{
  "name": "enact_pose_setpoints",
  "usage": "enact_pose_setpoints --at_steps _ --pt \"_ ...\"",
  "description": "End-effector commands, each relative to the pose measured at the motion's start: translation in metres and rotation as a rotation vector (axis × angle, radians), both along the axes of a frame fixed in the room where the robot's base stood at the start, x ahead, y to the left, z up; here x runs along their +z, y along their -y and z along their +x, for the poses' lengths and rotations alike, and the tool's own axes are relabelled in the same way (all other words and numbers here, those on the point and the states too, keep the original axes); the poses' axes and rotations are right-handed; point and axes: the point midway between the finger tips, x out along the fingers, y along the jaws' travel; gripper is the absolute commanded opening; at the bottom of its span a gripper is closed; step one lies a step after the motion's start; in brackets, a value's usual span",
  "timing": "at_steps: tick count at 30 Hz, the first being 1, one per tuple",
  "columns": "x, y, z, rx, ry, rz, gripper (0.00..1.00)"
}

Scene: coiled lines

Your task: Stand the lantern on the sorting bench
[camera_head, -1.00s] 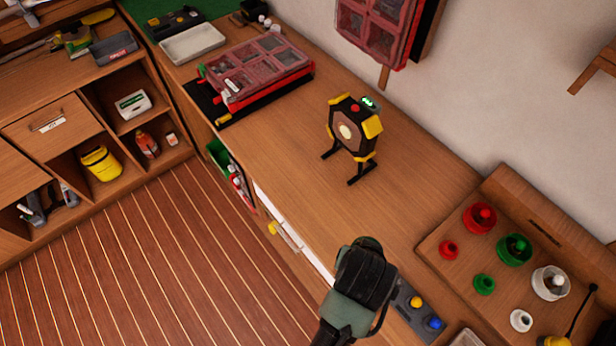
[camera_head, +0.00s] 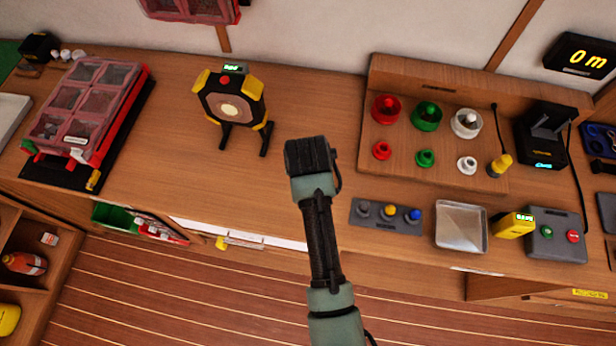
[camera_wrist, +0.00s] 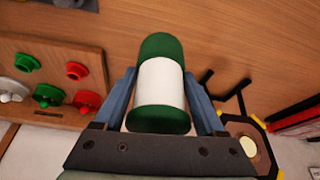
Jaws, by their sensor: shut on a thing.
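My gripper (camera_wrist: 163,80) is shut on a green cylinder with a white middle band, which I take to be the lantern (camera_wrist: 162,83). In the wrist view it sits between the two blue fingers, its far green end pointing away from the palm. In the head view my gripper (camera_head: 310,155) is over the wooden sorting bench (camera_head: 300,95), and my wrist hides the lantern. I cannot tell whether the lantern touches the bench top.
A black and yellow lamp-like device (camera_head: 230,105) on legs stands left of my gripper. A rack with coloured knobs (camera_head: 425,130) is to the right, with a grey button strip (camera_head: 385,213) and a metal tray (camera_head: 461,226) nearer. Bare bench top lies behind my gripper.

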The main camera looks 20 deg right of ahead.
Motion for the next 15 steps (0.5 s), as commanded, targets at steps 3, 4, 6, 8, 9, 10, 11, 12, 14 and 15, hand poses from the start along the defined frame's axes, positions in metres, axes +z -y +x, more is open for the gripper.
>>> enact_pose_setpoints --at_steps 3,4,6,8,9,10,11,12,14,15 --pt "-0.02 0.0 -0.001 0.001 -0.003 0.0 0.0" --pt "-0.024 0.0 -0.001 0.002 -0.001 0.0 0.0" --pt "-0.029 0.0 0.0 0.002 0.001 -0.001 0.0" --pt "-0.034 0.0 0.0 0.001 -0.002 -0.001 0.0" --pt "-0.039 0.0 0.0 0.001 -0.001 -0.002 0.0" --pt "-0.043 0.0 -0.001 0.001 -0.003 -0.001 0.0" --pt "-0.048 0.0 -0.001 0.001 -0.003 -0.001 0.0" --pt "-0.054 0.0 -0.001 0.002 -0.003 -0.001 0.0" --pt "-0.062 0.0 -0.001 0.003 -0.003 -0.001 0.0" --pt "-0.066 0.0 0.0 0.004 -0.001 -0.001 0.0"
